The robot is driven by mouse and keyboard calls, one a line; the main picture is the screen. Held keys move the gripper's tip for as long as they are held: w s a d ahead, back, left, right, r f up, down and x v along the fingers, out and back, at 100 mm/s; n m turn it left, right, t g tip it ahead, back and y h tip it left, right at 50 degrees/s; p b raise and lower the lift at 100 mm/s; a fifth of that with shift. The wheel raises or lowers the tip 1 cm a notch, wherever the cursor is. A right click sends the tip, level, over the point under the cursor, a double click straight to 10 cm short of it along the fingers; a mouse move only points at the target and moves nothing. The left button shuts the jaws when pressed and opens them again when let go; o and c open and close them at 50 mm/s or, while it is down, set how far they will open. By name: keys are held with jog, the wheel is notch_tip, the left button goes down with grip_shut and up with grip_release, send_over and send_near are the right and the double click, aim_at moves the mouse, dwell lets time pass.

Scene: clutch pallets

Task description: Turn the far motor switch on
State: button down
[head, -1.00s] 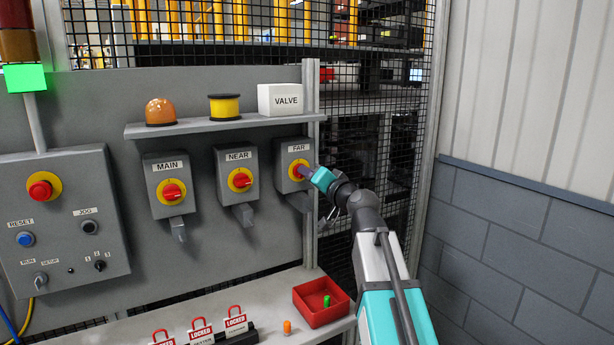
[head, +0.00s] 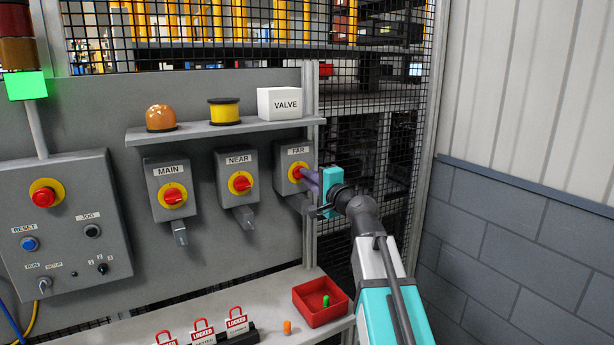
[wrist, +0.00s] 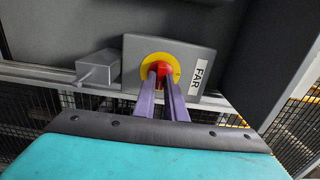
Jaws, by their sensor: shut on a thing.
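The far switch is a grey box (head: 283,176) labelled FAR, with a red knob on a yellow disc. It is the rightmost of three switch boxes on the grey panel. My gripper (head: 303,172) reaches it from the right, its fingers at the knob. In the wrist view my two purple fingers (wrist: 162,82) are shut on the red knob (wrist: 163,69), one on each side. The yellow disc (wrist: 148,62) shows around it. The knob's exact angle is partly hidden by the fingers.
The NEAR switch (head: 222,190) and MAIN switch (head: 157,208) are to the left. A shelf (head: 190,134) above holds an orange beacon, a yellow spool and a VALVE box (head: 278,114). Below, a ledge holds a red tray (head: 308,318) and several LOCKED tags. Mesh fencing stands at the right.

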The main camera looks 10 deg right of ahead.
dwell(0.5)
jog(key=c, duration=1.8)
grip_release()
jog(key=shift+s, duration=0.15)
jog(key=b+v, duration=0.8)
jog(key=v, duration=0.5)
jog(key=shift+s+b, duration=0.2)
jog(key=shift+b, duration=0.2)
jog(key=shift+d, duration=0.15)
